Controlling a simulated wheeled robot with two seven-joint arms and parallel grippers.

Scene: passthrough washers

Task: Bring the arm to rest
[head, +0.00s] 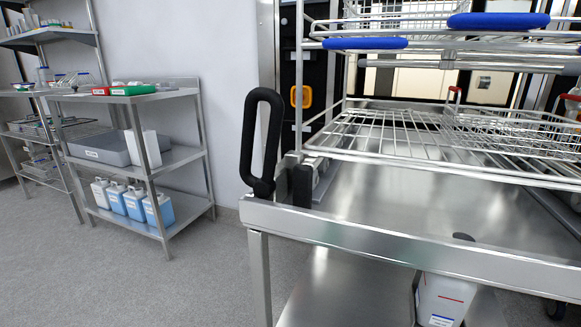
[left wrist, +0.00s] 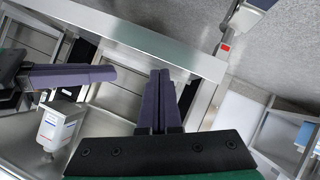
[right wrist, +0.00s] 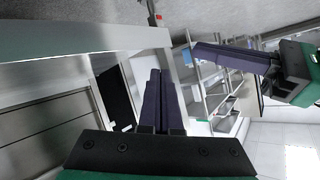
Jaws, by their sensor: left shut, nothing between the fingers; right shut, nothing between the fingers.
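My left gripper (left wrist: 160,75) is shut and empty in the left wrist view, its two dark purple fingers pressed together. My right gripper (right wrist: 158,75) is likewise shut and empty in the right wrist view. The right gripper's fingers also show at the left of the left wrist view (left wrist: 114,74), and the left gripper's fingers at the upper right of the right wrist view (right wrist: 198,50). Neither gripper nor arm shows in the head view. The grippers appear apart and touch nothing that I can see.
A steel trolley (head: 380,235) with a black upright handle (head: 249,140) and wire racks (head: 390,135) fills the head view's right. A steel shelf unit (head: 180,157) with white and blue jugs (head: 134,203) stands left. Grey floor (head: 120,285) between them is clear.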

